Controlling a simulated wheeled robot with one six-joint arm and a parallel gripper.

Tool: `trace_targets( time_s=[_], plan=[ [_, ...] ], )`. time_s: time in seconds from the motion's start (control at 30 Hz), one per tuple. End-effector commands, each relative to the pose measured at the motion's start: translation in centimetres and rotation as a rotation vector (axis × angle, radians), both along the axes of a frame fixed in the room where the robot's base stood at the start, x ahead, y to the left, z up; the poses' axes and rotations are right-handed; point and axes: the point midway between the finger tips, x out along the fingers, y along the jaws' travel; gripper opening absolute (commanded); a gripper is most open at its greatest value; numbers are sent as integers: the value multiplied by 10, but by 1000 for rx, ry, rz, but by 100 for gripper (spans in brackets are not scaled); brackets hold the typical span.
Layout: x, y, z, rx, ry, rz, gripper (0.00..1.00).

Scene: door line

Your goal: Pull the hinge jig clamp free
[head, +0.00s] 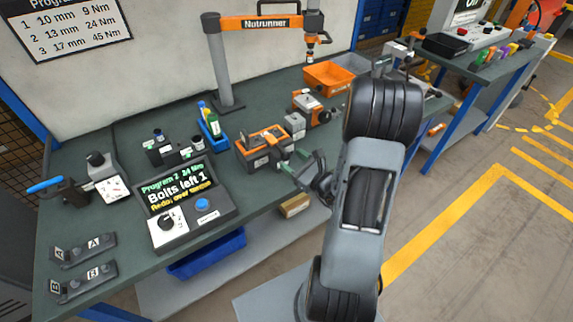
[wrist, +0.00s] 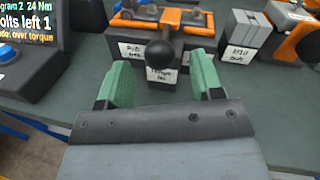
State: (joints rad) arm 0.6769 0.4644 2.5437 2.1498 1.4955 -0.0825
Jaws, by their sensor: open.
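The jig (head: 262,148) is a dark block with orange parts on top, near the bench's front edge in the head view. In the wrist view the jig (wrist: 190,40) is at the top centre. A black ball knob (wrist: 160,53) sticks out from its front, with a partly hidden white label below it. My gripper (head: 293,162) is open at the front of the jig. In the wrist view my gripper's green fingers (wrist: 163,75) stand either side of the knob, with gaps visible. I cannot tell whether the knob is within their depth.
A display console (head: 186,203) reading "Bolts left 1" stands left of the jig. A grey block (head: 295,124) and an orange-and-grey fixture (head: 314,107) stand close on its right. A blue bin with bottles (head: 210,125) is behind left. An orange tray (head: 329,76) is farther back. Open floor lies right.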

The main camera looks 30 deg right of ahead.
Motion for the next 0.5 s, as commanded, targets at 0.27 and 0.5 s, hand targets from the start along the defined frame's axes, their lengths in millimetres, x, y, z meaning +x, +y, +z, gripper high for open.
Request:
trace_targets(
  time_s=[0.27, 0.5],
  plan=[
    [24, 9, 2, 2, -1, 1, 60],
    [32, 11, 2, 2, -2, -1, 60]
  ],
)
